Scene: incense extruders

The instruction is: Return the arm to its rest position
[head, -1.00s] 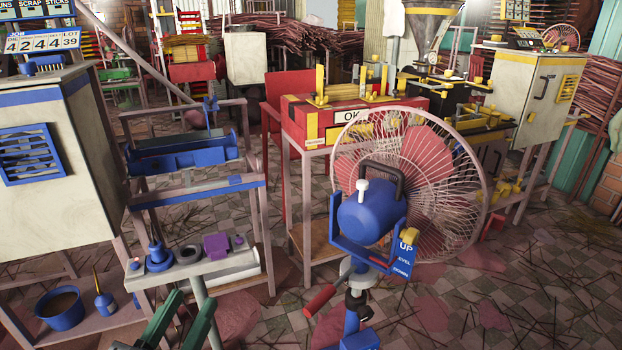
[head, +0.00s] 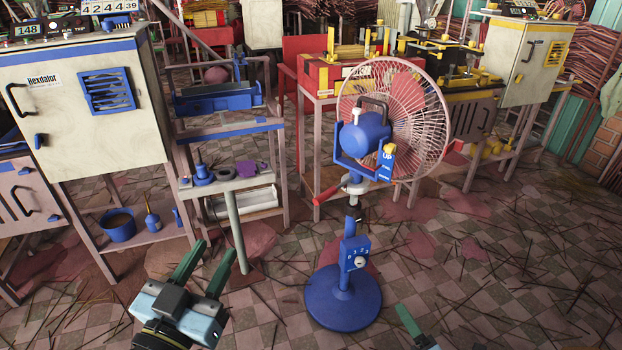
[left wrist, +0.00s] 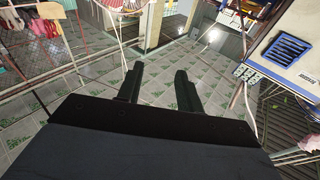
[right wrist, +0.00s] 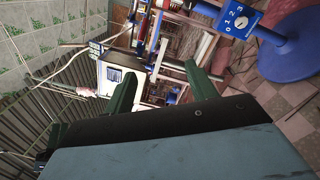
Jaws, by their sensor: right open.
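My left gripper (head: 216,248) is at the lower left of the head view, over the tiled floor, its two green fingers apart with nothing between them. Its fingers also show apart and empty in the left wrist view (left wrist: 157,80). My right gripper (head: 412,325) is only partly in the head view, at the bottom edge right of the fan base. In the right wrist view its two fingers (right wrist: 166,78) are wide apart and hold nothing. Both grippers look clear of the fan and the workbenches.
A blue pedestal fan (head: 343,300) with a wire cage stands in the middle. A narrow shelf (head: 229,184) with small parts and a beige cabinet (head: 90,100) stand left. A red machine (head: 318,78) is behind. Loose sticks litter the floor; the front right is open.

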